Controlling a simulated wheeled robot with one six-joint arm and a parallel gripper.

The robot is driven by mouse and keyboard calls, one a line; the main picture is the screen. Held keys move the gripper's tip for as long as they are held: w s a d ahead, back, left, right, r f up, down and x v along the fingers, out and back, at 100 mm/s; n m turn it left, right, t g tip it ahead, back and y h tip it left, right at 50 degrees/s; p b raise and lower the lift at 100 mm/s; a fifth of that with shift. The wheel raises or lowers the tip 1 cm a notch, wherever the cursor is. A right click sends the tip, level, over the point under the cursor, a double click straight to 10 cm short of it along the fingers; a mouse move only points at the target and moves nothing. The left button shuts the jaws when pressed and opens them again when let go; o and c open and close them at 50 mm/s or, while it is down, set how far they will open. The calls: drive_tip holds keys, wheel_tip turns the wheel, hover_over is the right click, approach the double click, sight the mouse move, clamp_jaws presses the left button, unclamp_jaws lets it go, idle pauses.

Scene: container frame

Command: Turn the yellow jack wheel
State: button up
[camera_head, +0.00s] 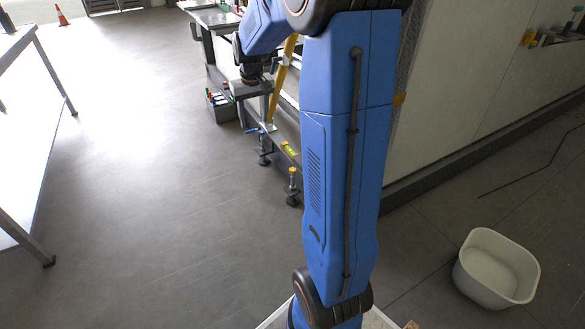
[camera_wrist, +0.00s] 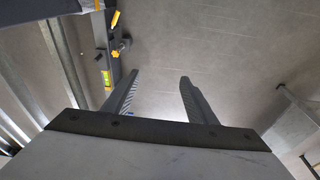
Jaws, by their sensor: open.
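The yellow jack wheel (camera_head: 292,171) shows in the head view as a small yellow top on a dark levelling foot at the near end of the frame. In the wrist view a small yellow knob (camera_wrist: 115,54), probably this wheel, sits on the dark frame bar at upper left. My gripper (camera_wrist: 159,76) is open, with nothing between its two fingers. The yellow knob lies beyond and left of the left fingertip, apart from it in the picture. A bit of blue (camera_wrist: 130,113), perhaps another jack's handle, is partly hidden by the left finger.
A yellow-green spirit level (camera_head: 290,148) lies on the frame bar. A grey tool box (camera_head: 221,106) stands on the floor behind. A white tub (camera_head: 496,268) is at lower right. A table (camera_head: 20,225) stands at left. The floor between is clear.

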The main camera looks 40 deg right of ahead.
drive_tip(key=w+d+f+m+g, duration=0.1)
drive_tip(key=w+d+f, duration=0.6)
drive_tip(key=d+f, duration=0.5)
drive_tip(key=m, duration=0.2)
approach(293, 169)
drive_tip(key=shift+g+y, duration=0.4)
drive_tip(key=f, duration=0.8)
drive_tip(key=shift+w+d+f, duration=0.1)
drive_tip(key=shift+w+d, duration=0.15)
drive_tip(key=shift+w, duration=0.1)
drive_tip(key=c, duration=1.1)
drive_tip(key=shift+o, duration=0.2)
